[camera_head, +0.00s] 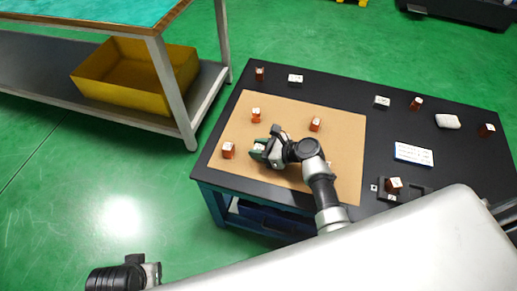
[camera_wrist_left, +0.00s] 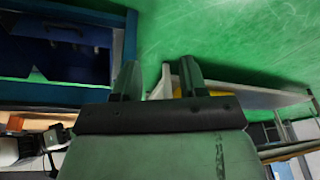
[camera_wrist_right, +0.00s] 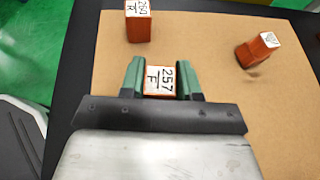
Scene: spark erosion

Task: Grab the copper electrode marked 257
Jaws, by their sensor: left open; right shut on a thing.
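The copper electrode marked 257 (camera_wrist_right: 160,80) sits between the fingers of my right gripper (camera_wrist_right: 160,79) in the right wrist view; its white top label reads 257 F. The right gripper (camera_head: 262,149) is shut on it, over the tan mat in the head view, where the gripper mostly hides the electrode. From these frames I cannot tell whether the electrode is touching the mat. My left gripper (camera_wrist_left: 158,82) is open and empty, away from the table, over the green floor.
The tan mat (camera_head: 342,130) lies on a black table (camera_head: 375,145). Another electrode (camera_wrist_right: 138,22) marked 250 R and a further copper block (camera_wrist_right: 257,48) are near the right gripper. More blocks, a white label card (camera_head: 413,154) and a dark holder (camera_head: 412,191) are to the right.

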